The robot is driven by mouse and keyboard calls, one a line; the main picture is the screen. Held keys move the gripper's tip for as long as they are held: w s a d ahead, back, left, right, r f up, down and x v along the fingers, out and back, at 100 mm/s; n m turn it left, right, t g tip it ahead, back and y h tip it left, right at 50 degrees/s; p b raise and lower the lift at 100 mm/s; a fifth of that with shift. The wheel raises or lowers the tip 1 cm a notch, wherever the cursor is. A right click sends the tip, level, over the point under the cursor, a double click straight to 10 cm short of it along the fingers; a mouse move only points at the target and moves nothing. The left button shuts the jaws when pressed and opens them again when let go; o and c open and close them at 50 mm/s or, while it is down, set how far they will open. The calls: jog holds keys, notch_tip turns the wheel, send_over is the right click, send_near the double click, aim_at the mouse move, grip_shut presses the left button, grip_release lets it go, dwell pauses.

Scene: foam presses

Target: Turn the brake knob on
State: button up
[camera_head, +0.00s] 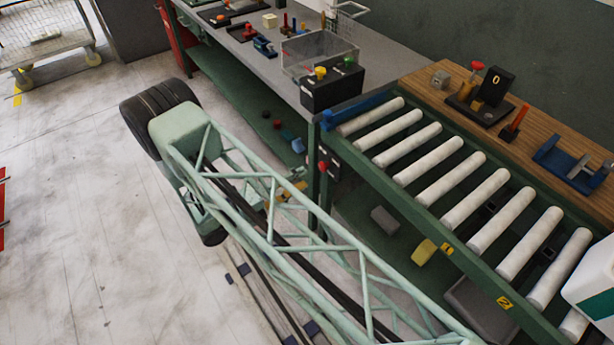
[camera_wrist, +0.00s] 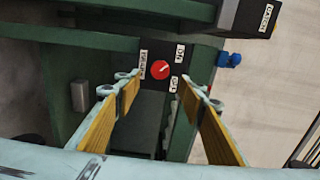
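The brake knob (camera_wrist: 160,69) is a round red knob with a pale pointer mark, set on a black panel (camera_wrist: 156,52) with small white labels around it. I cannot read the labels surely. In the head view the red knob (camera_head: 323,167) shows on the side of the bench frame, under the conveyor's near end. My gripper (camera_wrist: 160,84) is open. Its two yellow-padded fingers stand apart, left and right of the knob in the wrist view, with nothing between them. They look short of the panel and not touching the knob. In the head view my arm partly hides the gripper.
A roller conveyor (camera_head: 470,190) runs right of the panel. A grey workbench (camera_head: 378,50) stands behind, carrying a black button box (camera_head: 332,90) and a wire basket. Blue knob-like parts (camera_wrist: 229,60) stick out right of the panel.

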jog(key=shift+v, duration=1.85)
jog(key=shift+r, duration=0.1)
jog(key=s+d+r+m+g+y, duration=0.15)
jog(key=d+r+m+g, duration=0.25)
jog(key=d+r+m, duration=0.45)
jog(key=s+d+r+m+g, duration=0.2)
jog(key=d+r+m+g, duration=0.3)
jog(key=r, duration=0.7)
jog(key=s+d+r+m+g, duration=0.2)
jog(key=d+r+m, duration=0.3)
jog(key=d+r, duration=0.45)
jog(key=s+d+r+m+g+y, duration=0.2)
jog(key=s+d+r+m+y, duration=0.35)
jog(key=s+r+m, duration=0.55)
jog(key=s+d+r+m+t+y, duration=0.1)
jog(key=s+r+m+t+y, duration=0.1)
jog(key=s+r+m, duration=0.2)
jog(key=s+r+m+t+y, duration=0.1)
jog(key=s+r+m, duration=0.3)
jog(key=s, duration=0.7)
jog(key=s+d+r+m+t+y, duration=0.1)
jog(key=s+r+m+t+y, duration=0.1)
jog(key=s+r+m+y, duration=0.2)
jog(key=shift+s+d+r+m+t, duration=0.35)
jog(key=shift+s+m, duration=0.9)
jog(key=shift+s, duration=0.85)
